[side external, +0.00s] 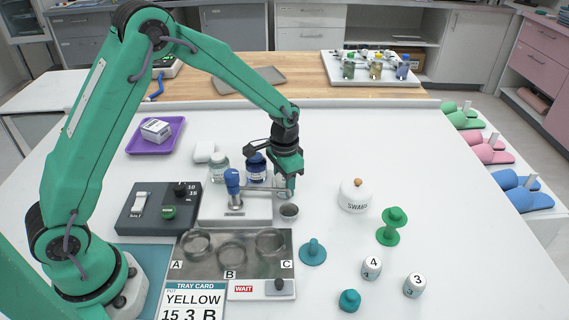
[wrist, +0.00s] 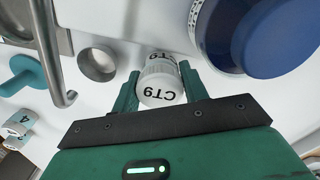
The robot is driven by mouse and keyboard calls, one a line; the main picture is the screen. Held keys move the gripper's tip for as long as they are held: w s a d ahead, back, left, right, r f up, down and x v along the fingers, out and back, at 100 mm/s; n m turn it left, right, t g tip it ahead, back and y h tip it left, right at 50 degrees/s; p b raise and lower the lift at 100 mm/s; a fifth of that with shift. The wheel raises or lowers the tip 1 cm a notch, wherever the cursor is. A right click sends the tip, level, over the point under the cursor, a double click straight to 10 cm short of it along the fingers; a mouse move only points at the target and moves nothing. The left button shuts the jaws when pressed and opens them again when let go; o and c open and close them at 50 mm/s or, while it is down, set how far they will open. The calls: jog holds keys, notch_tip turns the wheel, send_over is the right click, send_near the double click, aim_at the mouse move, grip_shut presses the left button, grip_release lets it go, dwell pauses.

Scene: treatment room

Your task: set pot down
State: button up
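A small white pot marked CT9 (wrist: 161,91) sits between my fingers in the wrist view. My gripper (wrist: 159,72) is shut on it, one finger against each side. In the side view my gripper (side external: 287,184) points down beside the chrome spout of the blue-topped dispenser (side external: 233,184), just behind a small metal cup (side external: 289,211); the pot is mostly hidden there. The steel tray (side external: 213,269) has three round wells, marked A, B and C, in front of my gripper. The tray card (side external: 193,299) reads YELLOW, 15, 3, B.
A dark scale-like box (side external: 157,209) is at left. A SWABS pot (side external: 355,195), teal and green knobs and numbered white pots (side external: 371,267) stand at right. The table's far right is clear.

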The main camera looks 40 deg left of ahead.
jog(key=c, duration=0.5)
jog(key=shift+r, duration=0.1)
jog(key=shift+c, duration=0.2)
jog(key=shift+r, duration=4.95)
jog(key=s+a+r+n, duration=0.3)
jog(key=s+a+r, duration=0.2)
jog(key=s+r, duration=0.1)
jog(key=shift+s+a+r+n, duration=0.15)
jog(key=shift+s+r+n, duration=0.2)
jog(key=shift+r, duration=0.45)
